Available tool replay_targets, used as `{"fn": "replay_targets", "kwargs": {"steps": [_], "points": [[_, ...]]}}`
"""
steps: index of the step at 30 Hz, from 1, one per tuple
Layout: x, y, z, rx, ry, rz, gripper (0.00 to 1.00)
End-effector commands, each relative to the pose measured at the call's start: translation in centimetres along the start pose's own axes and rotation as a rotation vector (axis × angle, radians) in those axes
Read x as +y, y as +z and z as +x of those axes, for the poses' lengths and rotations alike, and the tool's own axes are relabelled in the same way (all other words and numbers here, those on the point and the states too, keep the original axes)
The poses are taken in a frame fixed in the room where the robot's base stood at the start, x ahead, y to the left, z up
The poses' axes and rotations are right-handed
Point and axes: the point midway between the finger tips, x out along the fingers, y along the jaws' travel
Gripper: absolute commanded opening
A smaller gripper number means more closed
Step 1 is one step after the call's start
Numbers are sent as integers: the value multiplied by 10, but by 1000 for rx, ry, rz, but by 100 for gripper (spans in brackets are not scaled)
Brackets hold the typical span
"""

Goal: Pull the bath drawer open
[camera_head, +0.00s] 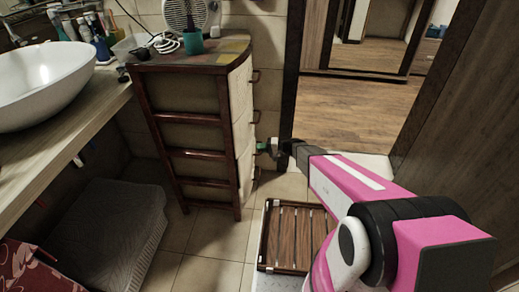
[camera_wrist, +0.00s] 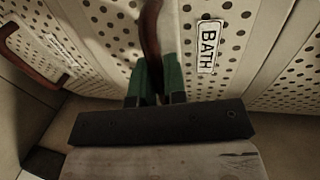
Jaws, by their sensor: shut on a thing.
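The bath drawer (camera_wrist: 232,20) has a pale front with dark holes and a white label reading BATH (camera_wrist: 208,46) in the wrist view. Its curved brown handle (camera_wrist: 151,35) runs down between the two green fingertips of my gripper (camera_wrist: 156,88). The gripper is shut on this handle. In the head view my gripper (camera_head: 268,147) is at the right-hand front side of the brown-framed drawer unit (camera_head: 185,152), at a lower drawer. The fingertips and held handle are small there. I cannot tell whether the drawer stands out from the unit.
A slatted wooden mat (camera_head: 295,237) lies on the tiles beside the unit. A grey covered box (camera_head: 112,235) stands under the basin counter (camera_head: 75,125). A fan (camera_head: 185,14) and a teal cup (camera_head: 193,41) sit on the unit. A doorway opens behind my arm.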

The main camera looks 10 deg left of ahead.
Motion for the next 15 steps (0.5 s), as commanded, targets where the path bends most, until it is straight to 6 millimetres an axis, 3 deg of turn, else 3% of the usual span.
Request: {"fn": "replay_targets", "kwargs": {"steps": [8, 15], "points": [[11, 0, -53, 4, 1, 2, 0], [25, 0, -118, 5, 2, 2, 0]]}}
